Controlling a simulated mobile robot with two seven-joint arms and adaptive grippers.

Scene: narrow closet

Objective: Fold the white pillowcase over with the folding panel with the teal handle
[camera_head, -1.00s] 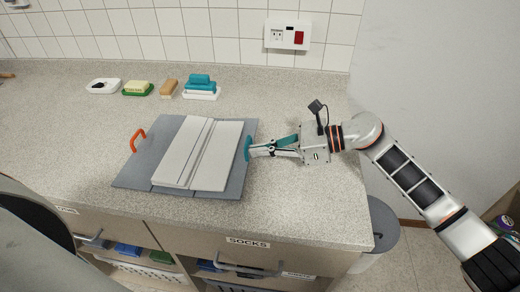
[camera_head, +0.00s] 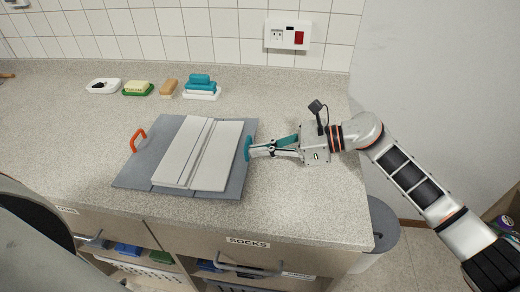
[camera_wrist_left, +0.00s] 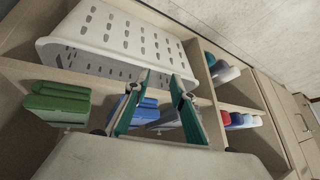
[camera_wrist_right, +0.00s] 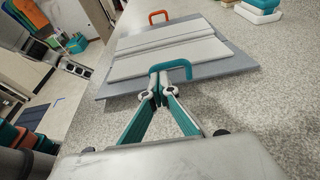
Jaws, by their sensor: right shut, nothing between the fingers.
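The white pillowcase (camera_head: 212,160) lies flat on the grey folding board (camera_head: 133,180), with lengthwise creases or strips along it. The board's panels lie flat on the counter. The teal handle (camera_head: 248,147) stands at the board's right edge; it also shows in the right wrist view (camera_wrist_right: 174,66). My right gripper (camera_head: 254,152) is shut and empty, its tips right at the teal handle; I cannot tell if they touch it. My left gripper (camera_wrist_left: 158,80) is open and empty, in front of the shelves below the counter.
An orange handle (camera_head: 136,140) is on the board's left side. Soap dishes and a stack of teal and white blocks (camera_head: 200,86) stand at the back. A white basket (camera_wrist_left: 120,40) and folded cloths fill the shelves near my left gripper. The counter's right front is clear.

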